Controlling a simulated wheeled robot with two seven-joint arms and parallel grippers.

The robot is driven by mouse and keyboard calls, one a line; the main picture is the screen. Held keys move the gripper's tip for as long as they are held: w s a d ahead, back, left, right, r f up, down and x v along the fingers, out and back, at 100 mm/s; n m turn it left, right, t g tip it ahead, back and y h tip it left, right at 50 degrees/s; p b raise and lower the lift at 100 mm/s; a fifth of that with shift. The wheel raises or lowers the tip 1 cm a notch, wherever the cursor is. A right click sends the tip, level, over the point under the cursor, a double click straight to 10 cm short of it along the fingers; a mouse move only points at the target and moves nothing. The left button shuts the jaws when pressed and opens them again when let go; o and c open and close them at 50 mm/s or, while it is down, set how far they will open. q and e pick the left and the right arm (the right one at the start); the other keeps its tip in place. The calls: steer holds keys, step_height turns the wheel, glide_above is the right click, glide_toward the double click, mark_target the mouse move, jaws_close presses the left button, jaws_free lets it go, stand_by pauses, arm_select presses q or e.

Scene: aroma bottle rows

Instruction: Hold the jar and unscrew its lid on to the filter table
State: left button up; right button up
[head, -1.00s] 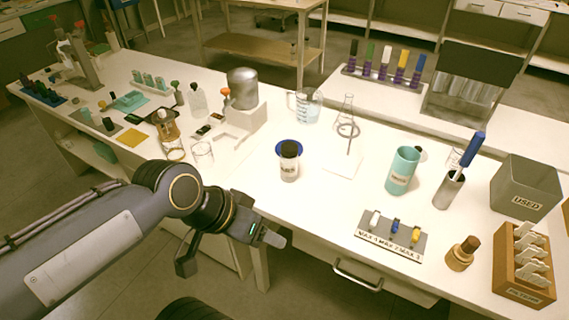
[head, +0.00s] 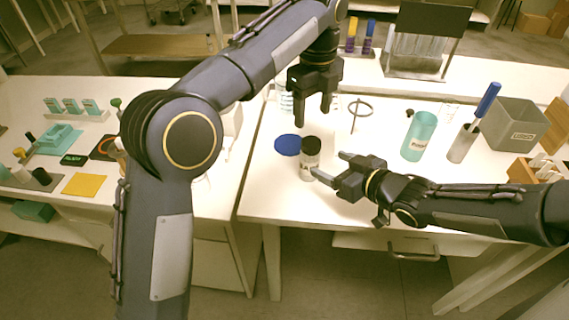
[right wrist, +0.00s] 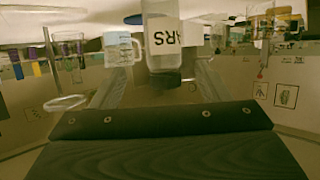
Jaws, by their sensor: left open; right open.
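The jar (head: 307,170) stands upright on the white table, with its dark lid (head: 311,146) on. A blue disc (head: 287,144) lies just behind and left of it; I cannot tell whether this is the filter table. My right gripper (head: 331,165) is open, its fingers reaching toward the jar from the right at body height. In the right wrist view the jar (right wrist: 162,37) appears upside down, ahead between the two spread fingers; contact is unclear. My left gripper (head: 314,108) is open and points down, above and behind the lid, apart from it.
A teal cup (head: 419,136), a metal holder with a blue-handled tool (head: 463,142) and a grey bin (head: 515,125) stand to the right. A ring stand (head: 360,110) is behind the jar. The glass beaker (right wrist: 118,46) shows in the right wrist view.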

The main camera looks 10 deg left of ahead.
mark_target(317, 159)
arm_select(q)
steer(key=shift+d, duration=0.1)
arm_select(e)
steer(key=shift+a+f, duration=0.15)
steer(key=shift+a, duration=0.3)
steer(key=shift+w+a, duration=0.25)
steer(key=shift+w, duration=0.05)
steer(key=x, duration=0.6)
steer(key=shift+w+a+f, duration=0.15)
steer(key=shift+w+a, duration=0.05)
steer(key=shift+w, duration=0.05)
jaws_close()
arm_select(q)
steer(key=shift+f, duration=0.1)
steer(key=shift+f, duration=3.95)
